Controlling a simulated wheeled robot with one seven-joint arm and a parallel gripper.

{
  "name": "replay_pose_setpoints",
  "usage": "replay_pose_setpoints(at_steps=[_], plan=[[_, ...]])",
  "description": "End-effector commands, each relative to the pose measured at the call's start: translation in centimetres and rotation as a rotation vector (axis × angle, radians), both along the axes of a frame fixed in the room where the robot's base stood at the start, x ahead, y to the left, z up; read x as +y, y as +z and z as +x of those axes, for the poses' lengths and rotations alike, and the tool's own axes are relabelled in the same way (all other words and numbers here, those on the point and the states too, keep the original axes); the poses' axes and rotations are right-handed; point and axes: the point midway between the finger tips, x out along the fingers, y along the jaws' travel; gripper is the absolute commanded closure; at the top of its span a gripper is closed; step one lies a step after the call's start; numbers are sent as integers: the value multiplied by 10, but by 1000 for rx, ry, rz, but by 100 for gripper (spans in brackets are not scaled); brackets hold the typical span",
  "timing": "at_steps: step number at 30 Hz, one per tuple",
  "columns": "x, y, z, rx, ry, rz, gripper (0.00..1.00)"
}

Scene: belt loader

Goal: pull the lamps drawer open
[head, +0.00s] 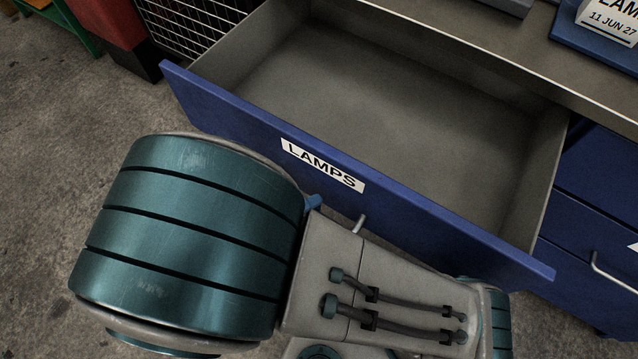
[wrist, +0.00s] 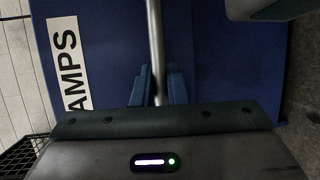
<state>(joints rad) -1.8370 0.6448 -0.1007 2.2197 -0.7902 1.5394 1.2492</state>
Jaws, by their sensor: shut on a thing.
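The lamps drawer (head: 400,215) has a blue front with a white LAMPS label (head: 322,165). It stands well out from the cabinet, and its grey inside looks empty. Its metal handle (head: 359,223) shows only in part in the head view, behind my arm. In the wrist view the handle (wrist: 154,45) runs as a bar down to my gripper (wrist: 158,88). My gripper is shut on the handle, with a finger on each side of it. The label also shows at the left of the wrist view (wrist: 68,65).
The cabinet's worktop (head: 500,50) lies above the drawer and carries a blue stand with a dated card (head: 608,20). Another blue drawer with a handle (head: 612,272) is at the right. A wire basket (head: 195,30) stands at the upper left. Concrete floor (head: 60,130) is clear at the left.

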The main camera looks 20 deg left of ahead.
Motion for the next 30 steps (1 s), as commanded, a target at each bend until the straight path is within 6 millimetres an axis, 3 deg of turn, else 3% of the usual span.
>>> replay_pose_setpoints(at_steps=[16, 17, 19, 30], plan=[[3, 0, -11, -2, 5, 1, 100], [3, 0, -11, -1, 5, 0, 85], [3, 0, -11, -1, 5, 0, 66], [5, 1, -10, -1, 0, 1, 66]])
